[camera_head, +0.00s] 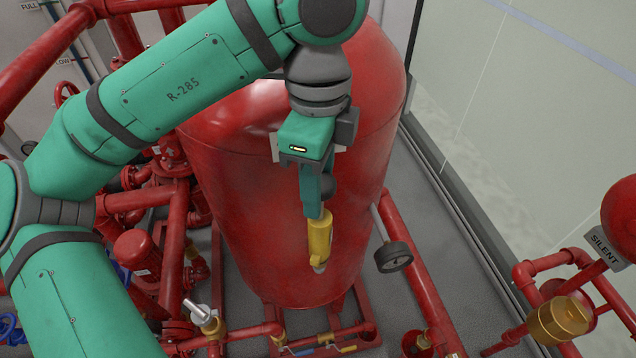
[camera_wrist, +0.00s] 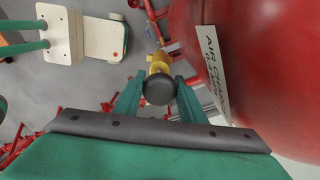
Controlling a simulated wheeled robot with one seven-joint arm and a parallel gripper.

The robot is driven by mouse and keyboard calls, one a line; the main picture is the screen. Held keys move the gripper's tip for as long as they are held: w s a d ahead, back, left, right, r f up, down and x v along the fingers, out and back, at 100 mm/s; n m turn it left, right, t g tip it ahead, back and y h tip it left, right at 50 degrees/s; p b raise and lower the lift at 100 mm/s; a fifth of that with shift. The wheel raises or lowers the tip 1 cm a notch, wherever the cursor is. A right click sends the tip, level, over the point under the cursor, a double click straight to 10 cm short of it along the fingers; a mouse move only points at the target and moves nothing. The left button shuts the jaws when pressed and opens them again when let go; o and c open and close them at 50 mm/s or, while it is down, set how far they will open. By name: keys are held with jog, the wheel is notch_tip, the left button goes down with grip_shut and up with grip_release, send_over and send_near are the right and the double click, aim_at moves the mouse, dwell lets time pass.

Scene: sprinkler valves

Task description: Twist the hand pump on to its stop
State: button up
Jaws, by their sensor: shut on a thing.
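A yellow piece, seemingly the hand pump (camera_head: 320,238), stands in front of the big red tank (camera_head: 250,200) in the head view, with a small silvery tip at its lower end. In the wrist view its yellow body (camera_wrist: 158,64) shows beyond a round black knob (camera_wrist: 159,89). My gripper (camera_head: 315,208) points down and is shut on the pump. Its fingers (camera_wrist: 158,98) lie on either side of the knob. I cannot tell whether the pump's lower end touches or joins anything.
A black gauge (camera_head: 394,257) stands out right of the pump. A silvery fitting (camera_head: 198,311) rises at lower left among red pipes. A brass-coloured cap (camera_head: 562,320) is at lower right. A white label (camera_wrist: 216,72) is on the tank. Grey floor shows at right of the tank.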

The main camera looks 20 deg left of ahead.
jog(key=shift+m, duration=1.2)
jog(key=o, duration=1.5)
jog(key=shift+r, duration=0.1)
notch_tip(320, 180, up, 11)
jog(key=shift+f, duration=0.15)
